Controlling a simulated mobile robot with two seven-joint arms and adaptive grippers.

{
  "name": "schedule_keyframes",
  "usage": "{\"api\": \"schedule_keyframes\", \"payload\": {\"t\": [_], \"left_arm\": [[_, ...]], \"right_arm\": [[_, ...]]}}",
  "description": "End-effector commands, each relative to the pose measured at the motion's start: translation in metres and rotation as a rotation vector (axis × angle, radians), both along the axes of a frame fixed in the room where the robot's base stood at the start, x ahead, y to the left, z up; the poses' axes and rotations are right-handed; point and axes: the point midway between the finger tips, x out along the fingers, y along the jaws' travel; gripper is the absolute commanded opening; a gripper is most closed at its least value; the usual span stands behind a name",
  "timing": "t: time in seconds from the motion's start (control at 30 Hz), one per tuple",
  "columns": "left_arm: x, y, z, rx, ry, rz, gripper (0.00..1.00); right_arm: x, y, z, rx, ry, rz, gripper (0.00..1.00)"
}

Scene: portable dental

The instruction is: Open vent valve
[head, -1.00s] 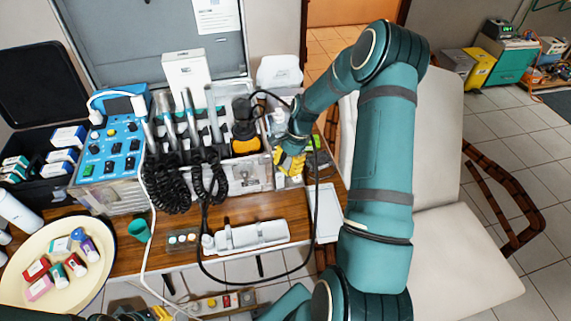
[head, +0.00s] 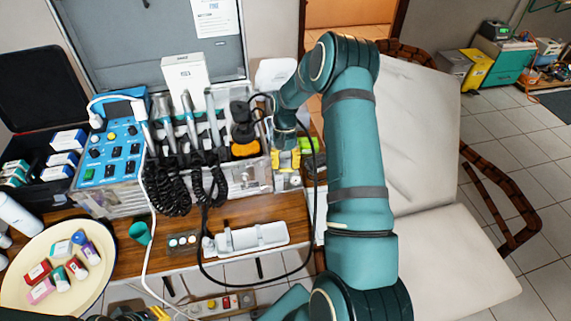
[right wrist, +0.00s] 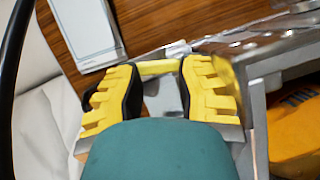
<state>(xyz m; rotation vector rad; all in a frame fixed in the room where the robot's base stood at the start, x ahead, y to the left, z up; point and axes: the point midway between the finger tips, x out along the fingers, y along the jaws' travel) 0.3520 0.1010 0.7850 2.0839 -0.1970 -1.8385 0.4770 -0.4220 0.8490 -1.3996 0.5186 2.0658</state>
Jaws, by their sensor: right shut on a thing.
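The vent valve shows as a yellow handle (right wrist: 159,68) between my right gripper's fingertips in the right wrist view. My right gripper (right wrist: 158,88) is shut on this handle, beside the clear-walled case; its yellow fingers also show in the head view (head: 287,160). The fingers hide the handle's ends and most of the valve. In the head view, a bit of my left gripper (head: 150,314) shows at the bottom edge, too cut off to read.
The case (head: 250,178) holds several handpieces with coiled black hoses. A black hose (head: 315,200) loops close beside my right gripper. A blue control unit (head: 112,150) and a cream tray (head: 20,297) are at left. A pale dental chair (head: 420,130) stands at right.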

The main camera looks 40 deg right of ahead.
Motion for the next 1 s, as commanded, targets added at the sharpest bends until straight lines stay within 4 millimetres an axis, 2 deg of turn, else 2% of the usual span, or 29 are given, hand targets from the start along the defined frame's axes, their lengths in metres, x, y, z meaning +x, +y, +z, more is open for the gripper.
{"api": "schedule_keyframes", "payload": {"t": [0.03, 0.43, 0.5, 0.67, 1.0], "left_arm": [[0.0000, 0.0000, -0.0005, 0.000, 0.000, 0.000, 0.00], [0.0000, 0.0001, -0.0004, 0.000, 0.000, 0.000, 0.00], [0.0000, 0.0000, -0.0005, 0.000, 0.000, 0.000, 0.00], [0.0000, -0.0001, -0.0005, 0.000, 0.000, 0.000, 0.00], [0.0000, 0.0001, -0.0003, 0.000, 0.000, 0.000, 0.00]], "right_arm": [[-0.0077, 0.0038, -0.0067, 0.012, 0.026, 0.021, 0.00], [-0.0104, -0.0015, -0.0081, 0.006, 0.033, 0.057, 0.00], [-0.0108, -0.0021, -0.0082, 0.006, 0.033, 0.056, 0.28], [-0.0090, 0.0000, -0.0079, 0.008, 0.029, 0.056, 0.84], [-0.0047, 0.0052, -0.0064, 0.014, 0.021, 0.060, 0.85]]}}
